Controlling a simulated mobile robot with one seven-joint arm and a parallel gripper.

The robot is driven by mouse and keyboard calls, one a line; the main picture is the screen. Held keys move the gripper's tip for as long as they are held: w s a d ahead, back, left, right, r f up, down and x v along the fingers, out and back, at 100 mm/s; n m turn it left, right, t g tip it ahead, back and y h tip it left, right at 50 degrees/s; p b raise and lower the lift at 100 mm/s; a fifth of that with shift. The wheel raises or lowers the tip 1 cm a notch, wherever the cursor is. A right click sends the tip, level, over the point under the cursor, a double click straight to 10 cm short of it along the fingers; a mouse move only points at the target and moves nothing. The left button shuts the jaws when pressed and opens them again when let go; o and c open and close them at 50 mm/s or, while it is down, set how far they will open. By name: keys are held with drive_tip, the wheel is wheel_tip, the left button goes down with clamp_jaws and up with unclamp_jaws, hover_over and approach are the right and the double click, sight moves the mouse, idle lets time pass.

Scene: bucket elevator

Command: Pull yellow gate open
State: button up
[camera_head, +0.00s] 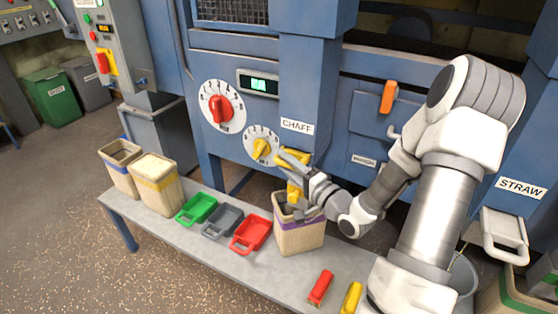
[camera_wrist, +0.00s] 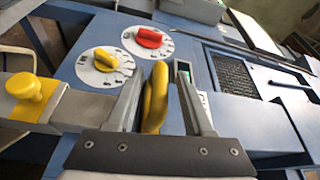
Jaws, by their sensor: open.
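The yellow gate handle (camera_head: 300,156) is on the blue machine below the CHAFF label. It also shows in the wrist view (camera_wrist: 154,98) as an upright yellow bar between my fingers. My gripper (camera_head: 292,164) is at this handle in the head view and partly covers it. In the wrist view my gripper (camera_wrist: 160,98) is open, with one finger on each side of the bar. A gap shows beside the right finger; the bar is close to the left one. I cannot tell whether they touch.
A yellow knob (camera_wrist: 28,88) is left of my fingers. The red dial (camera_head: 221,107) and yellow dial (camera_head: 262,147) are on the panel. A purple-banded sack (camera_head: 299,239) stands below my gripper on the grey bench (camera_head: 185,240), beside several coloured scoops.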

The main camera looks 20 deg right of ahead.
drive_tip(key=shift+x, duration=1.55)
drive_tip(key=shift+c, duration=0.2)
drive_tip(key=c, duration=0.7)
clamp_jaws()
drive_tip(key=shift+r, duration=0.1)
drive_tip(key=shift+r, duration=0.15)
